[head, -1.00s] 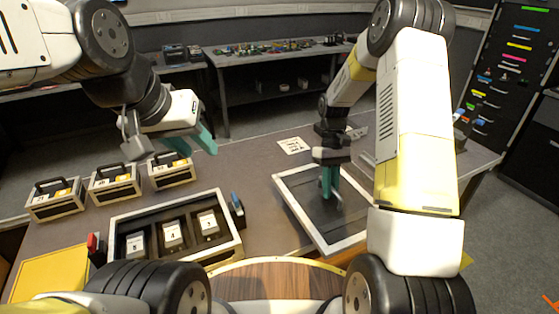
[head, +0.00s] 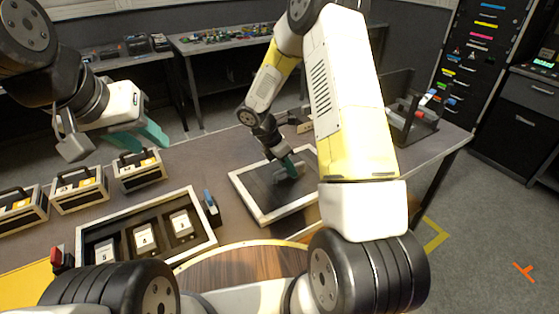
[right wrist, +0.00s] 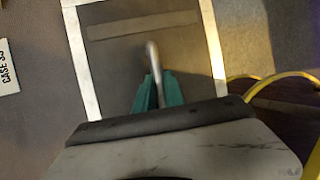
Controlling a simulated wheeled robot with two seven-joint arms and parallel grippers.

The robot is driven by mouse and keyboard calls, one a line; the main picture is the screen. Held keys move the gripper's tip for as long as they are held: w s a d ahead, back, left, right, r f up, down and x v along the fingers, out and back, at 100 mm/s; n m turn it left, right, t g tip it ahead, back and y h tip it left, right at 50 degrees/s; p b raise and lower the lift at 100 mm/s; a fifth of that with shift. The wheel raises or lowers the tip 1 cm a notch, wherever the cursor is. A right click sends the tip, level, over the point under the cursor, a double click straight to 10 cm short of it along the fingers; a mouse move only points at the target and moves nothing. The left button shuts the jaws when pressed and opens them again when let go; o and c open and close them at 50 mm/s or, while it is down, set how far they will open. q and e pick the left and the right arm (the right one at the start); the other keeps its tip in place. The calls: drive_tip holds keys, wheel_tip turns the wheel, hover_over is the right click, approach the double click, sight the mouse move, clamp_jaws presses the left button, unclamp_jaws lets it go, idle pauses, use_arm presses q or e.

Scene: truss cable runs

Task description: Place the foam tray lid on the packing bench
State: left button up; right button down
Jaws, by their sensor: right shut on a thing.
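The foam tray lid (head: 240,188) is a flat dark panel with a pale frame, lying level at the middle of the packing bench (head: 205,160). I cannot tell whether it touches the bench top or hangs just above it. My right gripper (head: 291,166) reaches down over its middle. In the right wrist view the teal fingers (right wrist: 158,92) are shut on the lid's grey handle (right wrist: 153,60), and the pale frame (right wrist: 213,50) shows on both sides. My left gripper (head: 140,136) is open and empty, in the air above the bench's left part.
An open tray (head: 208,232) with several numbered compartments is left of the lid. Small handled cases (head: 138,170) stand behind it. A blue-topped item (head: 211,207) is between tray and lid. A dark holder (head: 412,122) stands at the bench's right. A round wooden surface (head: 240,268) is in front.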

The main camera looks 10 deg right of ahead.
sight(289, 177)
drive_tip(key=shift+f, duration=1.8)
drive_tip(key=c, duration=1.4)
unclamp_jaws()
drive_tip(key=shift+c, duration=0.2)
